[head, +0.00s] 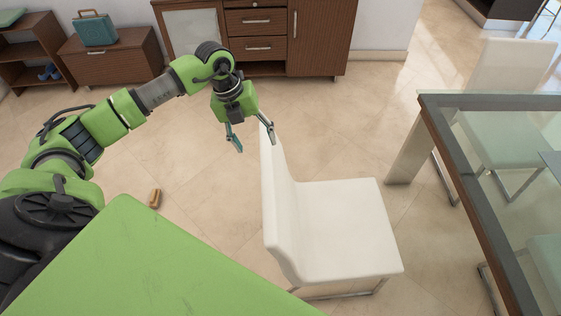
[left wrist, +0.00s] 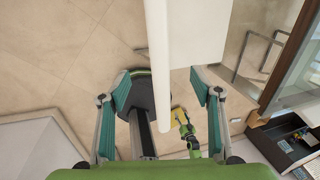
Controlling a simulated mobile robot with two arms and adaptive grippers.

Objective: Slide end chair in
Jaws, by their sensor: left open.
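The white end chair (head: 340,225) stands on the tiled floor, apart from the glass table (head: 427,125), with its seat facing the table. Its tall back is on the left side of the seat. My left gripper (head: 254,145) is open at the top of the chair back, one finger to its left and the other by its upper edge. In the left wrist view the white chair back (left wrist: 158,50) runs between the two spread fingers of the left gripper (left wrist: 158,78). I cannot tell whether the fingers touch it.
Another white chair (head: 510,70) stands at the table's far side. A brown cabinet (head: 260,45) and a low cabinet with a teal case (head: 95,30) line the back. A small brown object (head: 154,198) lies on the floor. Clear floor lies between chair and table.

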